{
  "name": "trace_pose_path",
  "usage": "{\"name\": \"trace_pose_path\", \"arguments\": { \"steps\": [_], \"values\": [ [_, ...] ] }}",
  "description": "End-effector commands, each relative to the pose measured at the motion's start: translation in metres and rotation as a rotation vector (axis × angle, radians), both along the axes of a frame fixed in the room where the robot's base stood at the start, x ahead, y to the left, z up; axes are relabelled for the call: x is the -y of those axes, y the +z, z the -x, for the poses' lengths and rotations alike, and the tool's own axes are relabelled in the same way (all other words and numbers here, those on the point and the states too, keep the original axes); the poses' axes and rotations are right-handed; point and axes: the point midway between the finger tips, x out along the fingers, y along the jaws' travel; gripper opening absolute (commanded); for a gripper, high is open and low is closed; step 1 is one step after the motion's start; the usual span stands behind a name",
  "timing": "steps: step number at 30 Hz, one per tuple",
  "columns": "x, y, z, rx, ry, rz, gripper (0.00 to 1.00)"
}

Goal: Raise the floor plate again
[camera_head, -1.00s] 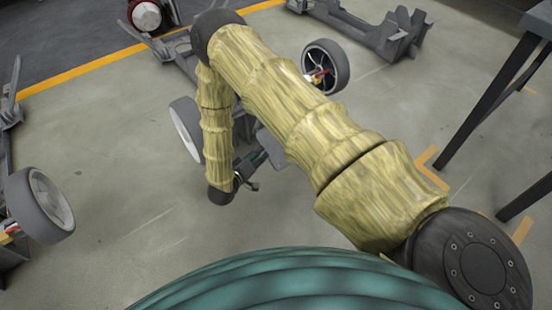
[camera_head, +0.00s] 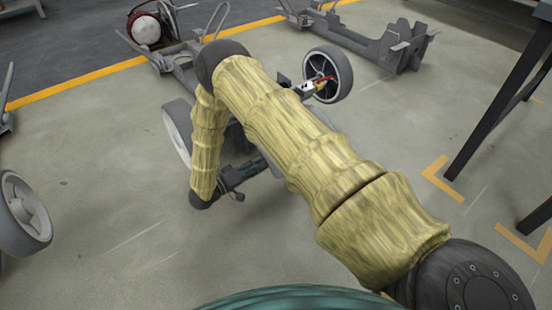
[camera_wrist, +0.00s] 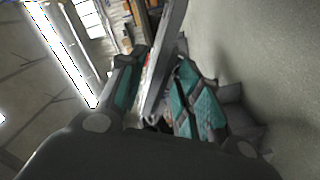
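A low chassis with two wheels stands on the floor ahead, largely hidden behind my arm in the head view. Its left wheel (camera_head: 178,130) and right wheel (camera_head: 328,75) show on either side of the arm. A grey plate edge (camera_head: 268,160) shows by my gripper (camera_head: 238,183), which hangs low near the chassis. In the wrist view, my gripper (camera_wrist: 160,95) has its teal-padded fingers apart. A long grey plate-like piece (camera_wrist: 166,65), seen nearly edge-on, runs between them. A gap shows on its left side; I cannot tell whether the right finger touches it.
Another chassis (camera_head: 388,38) stands at the upper right. A wheel (camera_head: 24,215) of one more stands at the left. Dark table legs (camera_head: 490,110) rise at the right. The concrete floor in front is clear.

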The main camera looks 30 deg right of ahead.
Motion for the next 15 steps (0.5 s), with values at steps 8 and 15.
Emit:
{"name": "trace_pose_path", "arguments": {
  "steps": [8, 15],
  "values": [
    [0.047, -0.003, -0.004, 0.002, -0.002, 0.0, 0.34],
    [0.074, -0.002, -0.006, 0.002, -0.001, -0.001, 0.34]
  ]
}}
